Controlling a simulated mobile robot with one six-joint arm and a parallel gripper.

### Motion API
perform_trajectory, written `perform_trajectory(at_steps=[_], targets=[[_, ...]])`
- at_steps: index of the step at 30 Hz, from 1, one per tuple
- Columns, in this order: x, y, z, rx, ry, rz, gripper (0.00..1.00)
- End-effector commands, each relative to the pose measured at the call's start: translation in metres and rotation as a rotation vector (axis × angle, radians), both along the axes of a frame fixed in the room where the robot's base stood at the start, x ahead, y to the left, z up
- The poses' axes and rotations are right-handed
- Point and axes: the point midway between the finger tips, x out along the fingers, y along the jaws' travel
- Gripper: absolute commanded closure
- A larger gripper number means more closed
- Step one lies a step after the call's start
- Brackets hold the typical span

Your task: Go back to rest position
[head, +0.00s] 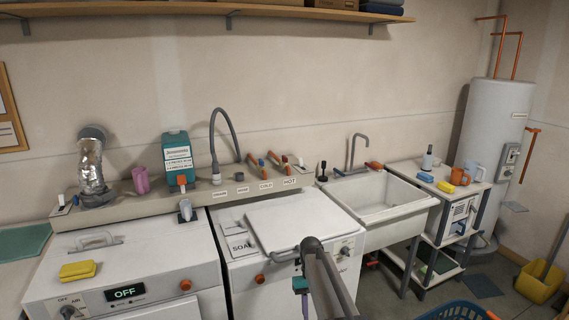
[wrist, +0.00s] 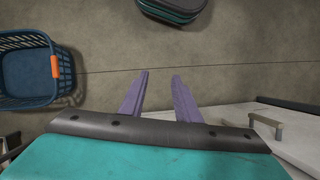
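My gripper (wrist: 160,80) shows in the wrist view as two purple fingers. They stand apart with only grey floor between them, so it is open and empty. In the head view, my grey arm rises at the bottom centre, in front of the white washer (head: 290,223) with its lid down. The wrist view looks down past the fingers to the floor, with a white appliance edge at the right.
A blue basket (wrist: 30,70) with an orange grip stands on the floor. The dryer (head: 135,265) has a yellow sponge (head: 78,270) on top. A utility sink (head: 375,195) and a shelf cart (head: 445,215) stand right of the washer. A yellow bucket (head: 538,282) is far right.

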Motion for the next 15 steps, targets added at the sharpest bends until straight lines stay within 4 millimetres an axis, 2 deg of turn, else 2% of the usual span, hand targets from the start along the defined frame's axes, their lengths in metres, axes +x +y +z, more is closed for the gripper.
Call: perform_trajectory(at_steps=[1,3,15], targets=[[-0.016,-0.005,-0.022,-0.002,0.018,-0.005,0.7],[-0.032,-0.011,-0.045,-0.005,0.038,-0.013,0.7],[-0.138,-0.039,-0.162,-0.016,0.14,-0.055,0.7]])
